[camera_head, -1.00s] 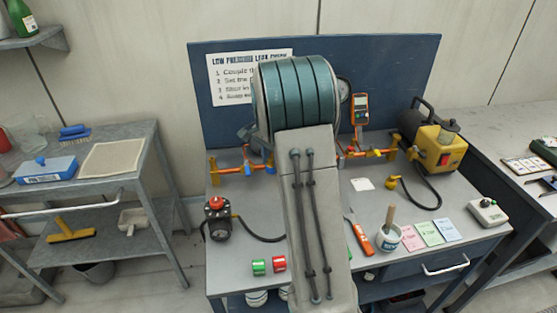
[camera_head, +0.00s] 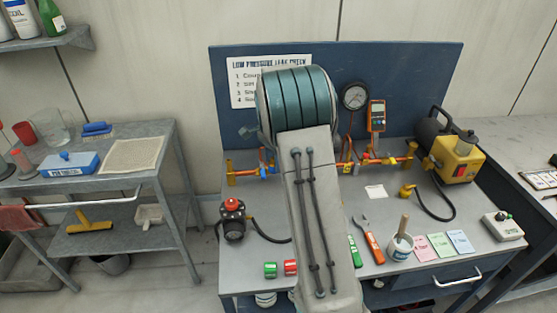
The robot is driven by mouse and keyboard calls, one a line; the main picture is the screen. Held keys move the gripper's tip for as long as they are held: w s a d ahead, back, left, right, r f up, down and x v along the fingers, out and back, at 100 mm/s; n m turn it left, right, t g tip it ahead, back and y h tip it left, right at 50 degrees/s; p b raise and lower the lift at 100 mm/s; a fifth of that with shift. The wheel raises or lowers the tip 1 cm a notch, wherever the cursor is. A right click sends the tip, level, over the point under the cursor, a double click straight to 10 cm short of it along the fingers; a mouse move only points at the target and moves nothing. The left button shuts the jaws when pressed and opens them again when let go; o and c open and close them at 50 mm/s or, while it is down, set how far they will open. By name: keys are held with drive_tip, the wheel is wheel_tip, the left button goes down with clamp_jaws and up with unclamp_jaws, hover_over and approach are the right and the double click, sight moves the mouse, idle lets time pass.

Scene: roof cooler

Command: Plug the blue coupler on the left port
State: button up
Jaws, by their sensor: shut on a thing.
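My arm (camera_head: 318,215) fills the middle of the view and hides its own end, so my gripper and anything in it are out of sight. Behind the arm an orange-brown pipe manifold runs along the bench. Its left part (camera_head: 243,172) shows left of my arm, its right part (camera_head: 385,158) right of it. A small blue part (camera_head: 271,167) sits at the left pipe, close to my arm's edge. I cannot tell whether it is the blue coupler. The left port itself cannot be made out.
A black regulator with a red knob (camera_head: 233,217) and its hose stand at the bench's left. A yellow pump (camera_head: 456,158), a round gauge (camera_head: 354,96) and an orange meter (camera_head: 377,115) are right of my arm. A grey side table (camera_head: 100,180) stands at left.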

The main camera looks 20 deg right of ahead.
drive_tip(key=w+a+m+p, duration=0.2)
drive_tip(key=w+a+p, duration=0.2)
drive_tip(key=w+a, duration=0.1)
drive_tip(key=shift+w, duration=0.75)
drive_tip(key=m+p, duration=0.3)
drive_tip(key=p, duration=0.3)
hover_over(229, 161)
drive_tip(key=shift+w, duration=0.2)
idle(0.4)
idle(0.8)
drive_tip(key=shift+f+b, duration=0.85)
drive_tip(key=shift+f, duration=0.5)
drive_tip(key=shift+f+b, duration=0.85)
drive_tip(key=shift+f, duration=0.2)
idle(1.5)
